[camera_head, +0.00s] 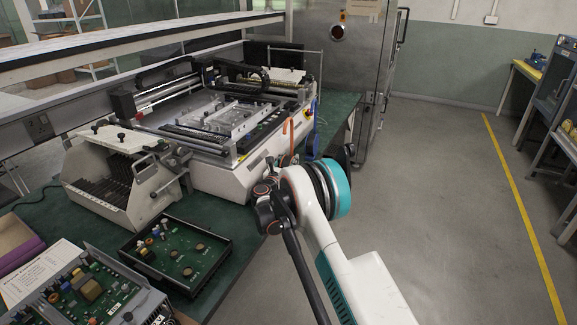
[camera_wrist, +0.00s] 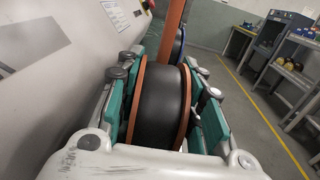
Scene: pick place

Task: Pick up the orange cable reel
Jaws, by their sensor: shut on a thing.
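The orange cable reel (camera_wrist: 161,105) fills the middle of the wrist view, with orange flanges on both sides and a black wound middle. My gripper (camera_wrist: 163,80) is shut on it, with its teal-padded fingers along the outer sides of both flanges. The far lower part of the reel is hidden. In the head view my arm covers most of the gripper and the reel, beside the right edge of the green bench.
The white machine (camera_head: 230,130) stands close to my gripper's left. A black tray with a circuit board (camera_head: 178,252) lies on the bench. The floor (camera_head: 440,210) to the right is clear.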

